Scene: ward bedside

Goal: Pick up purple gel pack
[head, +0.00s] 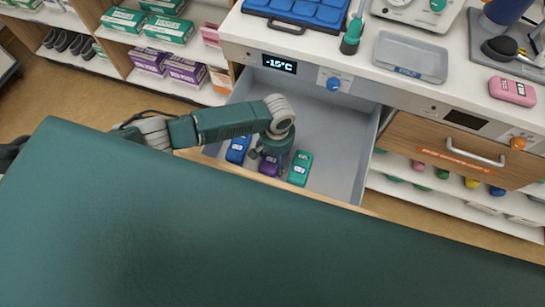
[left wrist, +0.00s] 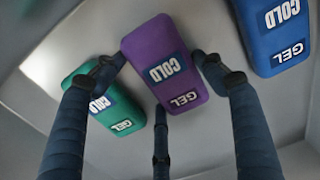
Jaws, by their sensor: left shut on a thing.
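The purple gel pack (head: 269,166) lies in the open grey drawer (head: 332,150), between a blue pack and a green pack. My left gripper (head: 273,156) reaches down into the drawer over it. In the left wrist view the purple gel pack (left wrist: 158,52) sits between the dark fingers of my left gripper (left wrist: 158,75), with fingers at both long sides and a third finger near its lower end. The gripper is shut on it. In the head view the gripper partly hides the pack. I cannot tell whether it is clear of the drawer floor. My right gripper is not in view.
The green gel pack (head: 300,169) and blue gel pack (head: 238,150) lie close on either side. The drawer's right part is empty. Above it, the counter holds a grey tray (head: 410,57) and a pink pack (head: 512,91). A closed wooden drawer (head: 440,148) is at right.

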